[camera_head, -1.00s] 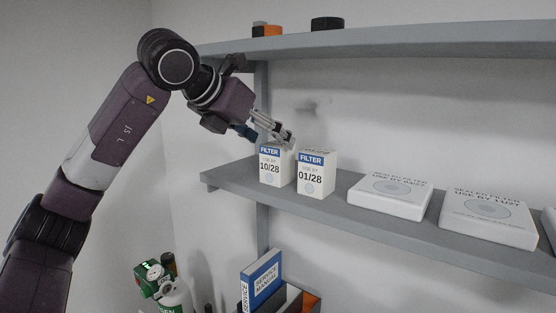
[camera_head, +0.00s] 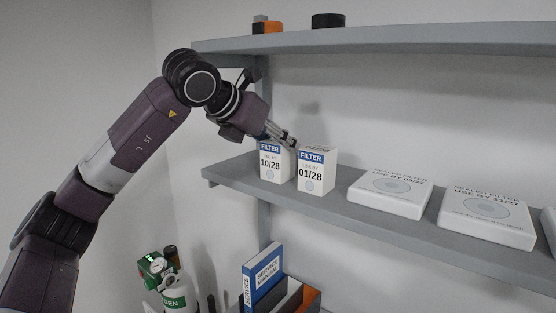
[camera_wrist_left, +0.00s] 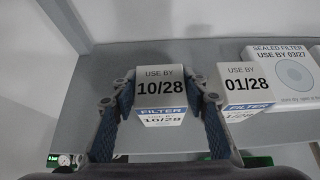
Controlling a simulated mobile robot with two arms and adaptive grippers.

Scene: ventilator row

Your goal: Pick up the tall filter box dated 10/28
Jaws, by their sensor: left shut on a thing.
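The tall white filter box dated 10/28 (camera_head: 271,168) stands upright on the grey middle shelf (camera_head: 390,212), near its left end. My left gripper (camera_head: 284,139) reaches over it from the upper left and is shut on it. In the left wrist view the fingers (camera_wrist_left: 162,97) lie on both sides of the 10/28 box (camera_wrist_left: 162,72), with its "USE BY 10/28" top facing the camera. A matching box dated 01/28 (camera_head: 316,172) stands close on its right; it also shows in the left wrist view (camera_wrist_left: 246,85). My right gripper is out of view.
Flat sealed filter packs (camera_head: 390,190) lie farther right on the same shelf. An upper shelf (camera_head: 400,40) with small orange and black items runs above. A service manual (camera_head: 262,276) and a green-topped cylinder (camera_head: 172,290) are below.

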